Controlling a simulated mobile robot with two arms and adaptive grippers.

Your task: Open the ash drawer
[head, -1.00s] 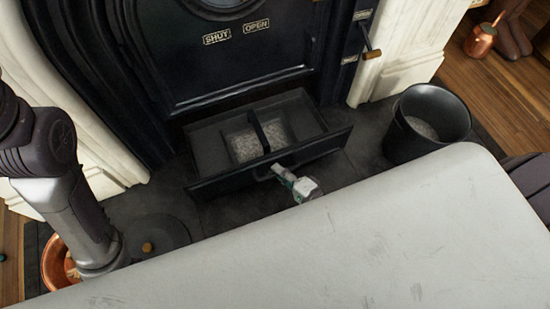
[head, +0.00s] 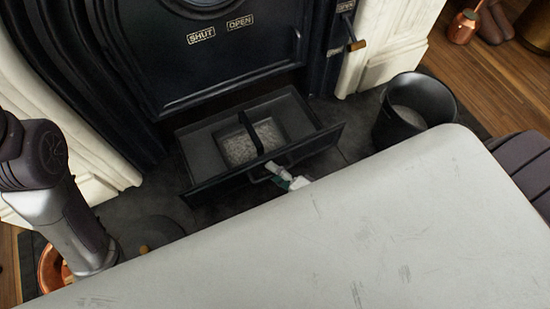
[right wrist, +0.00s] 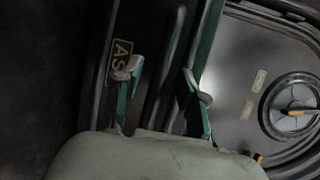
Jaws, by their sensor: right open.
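The ash drawer (head: 200,188) is a dark box with its front pulled well out from under the black stove door. Pale ash lies in the compartments inside. Its bar handle (head: 262,179) is on the front face. My right gripper (head: 283,178) is at the handle in the head view. In the right wrist view its two green-sided fingers are apart (right wrist: 162,90), with the dark handle bar (right wrist: 172,60) between them and part of a label (right wrist: 122,60) on the drawer front beside them. My left arm is at the left; its gripper is hidden.
A dark bucket (head: 387,122) stands to the right of the drawer. The stove door (head: 215,70) is above it. A copper vessel (head: 50,268) is at the lower left, partly hidden. A lever (head: 355,45) is at the stove's right side.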

